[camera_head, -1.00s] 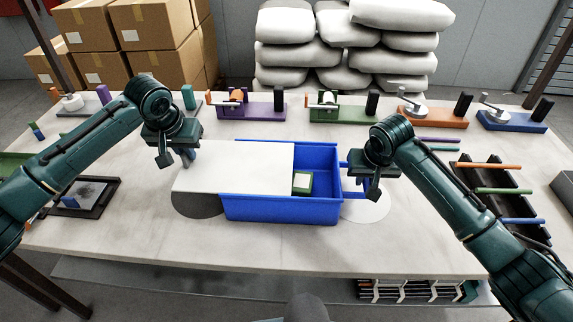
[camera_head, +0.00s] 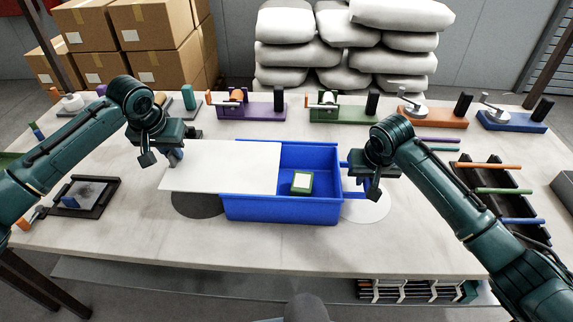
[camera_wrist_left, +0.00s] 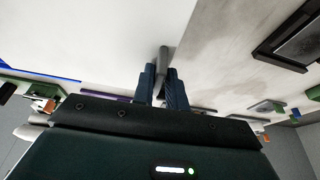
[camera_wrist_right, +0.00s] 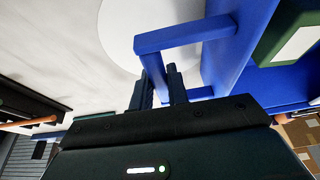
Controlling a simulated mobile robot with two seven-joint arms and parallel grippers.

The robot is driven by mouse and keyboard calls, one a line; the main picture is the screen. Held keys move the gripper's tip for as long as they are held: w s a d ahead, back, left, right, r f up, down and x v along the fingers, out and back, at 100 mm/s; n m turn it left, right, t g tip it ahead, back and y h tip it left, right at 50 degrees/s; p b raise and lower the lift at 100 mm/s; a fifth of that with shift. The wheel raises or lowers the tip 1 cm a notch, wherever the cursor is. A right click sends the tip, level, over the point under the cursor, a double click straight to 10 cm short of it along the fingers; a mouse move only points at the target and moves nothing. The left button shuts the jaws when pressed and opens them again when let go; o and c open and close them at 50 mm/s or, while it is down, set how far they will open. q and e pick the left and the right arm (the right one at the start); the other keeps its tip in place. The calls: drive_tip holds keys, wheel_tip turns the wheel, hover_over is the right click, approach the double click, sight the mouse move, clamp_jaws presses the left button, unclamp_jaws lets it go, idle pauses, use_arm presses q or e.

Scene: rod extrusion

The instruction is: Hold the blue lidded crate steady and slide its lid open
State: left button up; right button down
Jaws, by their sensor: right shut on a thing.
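The blue crate (camera_head: 285,210) stands on the table, with its right part open. Its white lid (camera_head: 222,168) covers the left part and sticks out well past the left end. A green box with a pale top (camera_head: 302,182) lies inside the open part. My left gripper (camera_head: 178,156) is at the lid's left end; in the left wrist view its fingers (camera_wrist_left: 161,78) are closed around a grey handle (camera_wrist_left: 163,56). My right gripper (camera_head: 352,176) is at the crate's right end; in the right wrist view its fingers (camera_wrist_right: 160,85) are shut on the blue side handle (camera_wrist_right: 185,36).
Coloured fixtures (camera_head: 343,108) line the table's back edge. A dark rack with coloured rods (camera_head: 505,195) stands at the right, and a dark tray (camera_head: 85,197) lies at the left. The table in front of the crate is clear.

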use_arm(q)
drive_tip(key=o, duration=0.4)
drive_tip(key=shift+d+r, duration=0.1)
drive_tip(key=shift+r, duration=0.05)
drive_tip(key=v, duration=1.1)
drive_tip(key=shift+s+r, duration=0.15)
drive_tip(key=shift+r, duration=0.25)
use_arm(e)
drive_tip(key=c, duration=0.8)
unclamp_jaws()
drive_tip(key=shift+r+p, duration=3.55)
drive_tip(key=shift+p, duration=1.05)
use_arm(q)
wheel_tip(320, 180, up, 9)
use_arm(e)
drive_tip(key=shift+r, duration=0.1)
